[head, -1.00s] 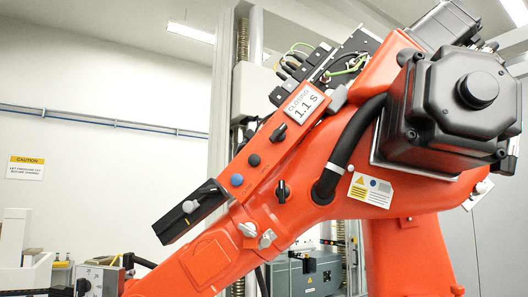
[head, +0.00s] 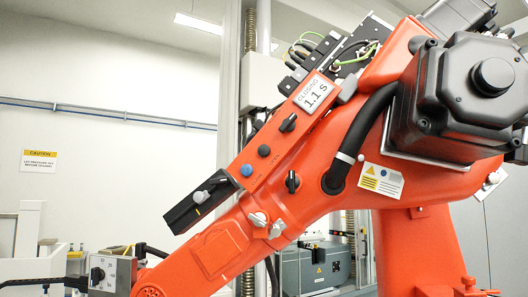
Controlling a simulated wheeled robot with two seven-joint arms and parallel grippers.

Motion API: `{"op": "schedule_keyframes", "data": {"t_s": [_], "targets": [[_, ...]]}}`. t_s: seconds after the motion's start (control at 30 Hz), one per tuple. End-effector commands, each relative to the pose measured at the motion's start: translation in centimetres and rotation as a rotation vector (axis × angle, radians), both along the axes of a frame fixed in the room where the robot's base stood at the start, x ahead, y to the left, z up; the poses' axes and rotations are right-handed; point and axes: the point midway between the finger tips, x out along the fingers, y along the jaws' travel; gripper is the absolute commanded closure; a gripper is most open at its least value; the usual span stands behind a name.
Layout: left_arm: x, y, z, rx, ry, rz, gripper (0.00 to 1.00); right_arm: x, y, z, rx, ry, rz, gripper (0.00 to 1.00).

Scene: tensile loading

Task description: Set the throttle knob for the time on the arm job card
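A white card (head: 315,95) reading "CLOSING 1.1 S" sits at the upper end of a sloping orange panel on the big orange arm. Below it on the panel are a black pointer knob (head: 288,122), a black round button (head: 264,151) and a blue round button (head: 246,170). Another black knob (head: 292,181) is on the arm body to the right. A grey lever knob (head: 201,196) is on a black block at the panel's lower end. A grey box (head: 110,277) at lower left bears a black knob (head: 97,273) with marks around it. Which knob is the throttle I cannot tell. Neither gripper shows.
A large black motor housing (head: 480,90) fills the upper right. A black hose (head: 360,130) curves beside the panel. Silver fittings (head: 268,224) stick out under it. A caution sign (head: 39,160) hangs on the left wall, with open space before it.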

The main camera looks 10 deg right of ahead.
Motion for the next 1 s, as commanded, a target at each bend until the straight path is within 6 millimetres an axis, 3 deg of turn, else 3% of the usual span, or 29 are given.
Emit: {"op": "schedule_keyframes", "data": {"t_s": [0.1,1.0], "targets": [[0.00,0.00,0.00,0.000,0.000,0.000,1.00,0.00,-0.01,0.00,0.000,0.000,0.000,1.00],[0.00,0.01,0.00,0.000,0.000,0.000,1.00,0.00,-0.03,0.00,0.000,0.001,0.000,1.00]]}}
